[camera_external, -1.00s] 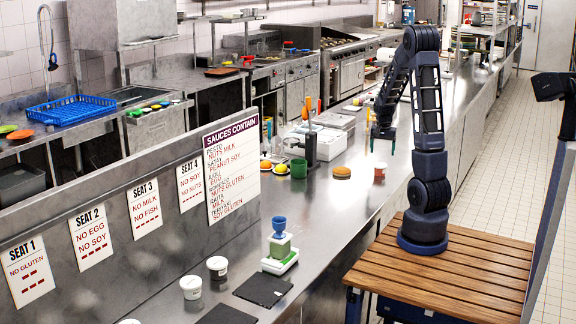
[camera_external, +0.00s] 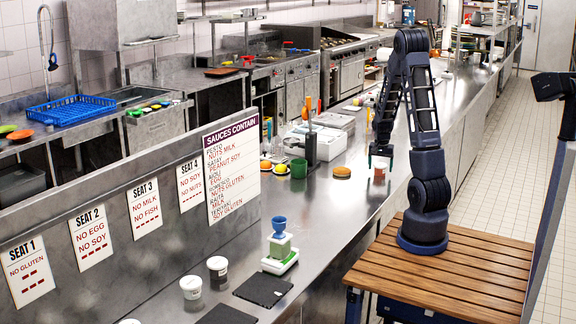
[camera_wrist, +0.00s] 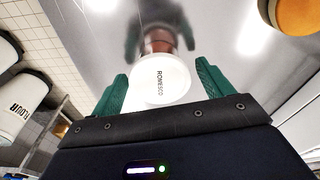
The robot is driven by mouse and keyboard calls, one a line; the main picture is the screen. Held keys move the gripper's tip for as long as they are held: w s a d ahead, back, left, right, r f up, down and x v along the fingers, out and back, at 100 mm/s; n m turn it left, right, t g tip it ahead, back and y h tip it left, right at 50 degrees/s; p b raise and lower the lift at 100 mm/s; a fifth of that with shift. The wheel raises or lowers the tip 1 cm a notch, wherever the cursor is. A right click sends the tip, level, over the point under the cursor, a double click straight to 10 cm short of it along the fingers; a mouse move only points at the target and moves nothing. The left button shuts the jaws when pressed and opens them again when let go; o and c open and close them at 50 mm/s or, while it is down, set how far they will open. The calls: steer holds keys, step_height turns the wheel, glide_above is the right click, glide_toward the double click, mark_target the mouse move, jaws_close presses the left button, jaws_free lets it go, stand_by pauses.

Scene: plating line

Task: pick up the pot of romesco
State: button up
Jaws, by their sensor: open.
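The pot of romesco (camera_wrist: 160,78) has a white lid lettered ROMESCO and shows below my gripper in the wrist view. In the external view the reddish pot (camera_external: 379,174) stands on the steel counter, partly hidden by the gripper. My gripper (camera_wrist: 160,90) is open, with its green fingers on either side of the lid in the picture; I see no contact. In the external view my gripper (camera_external: 380,160) is just above the pot.
A round orange-brown item (camera_external: 342,172) lies on the counter left of the pot. A green cup (camera_external: 299,168) stands farther left. White tubs, one lettered FLOUR (camera_wrist: 20,103), show at the wrist view's left. The counter close around the pot is clear.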

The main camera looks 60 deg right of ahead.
steer(key=c, duration=0.9)
steer(key=shift+c, duration=0.2)
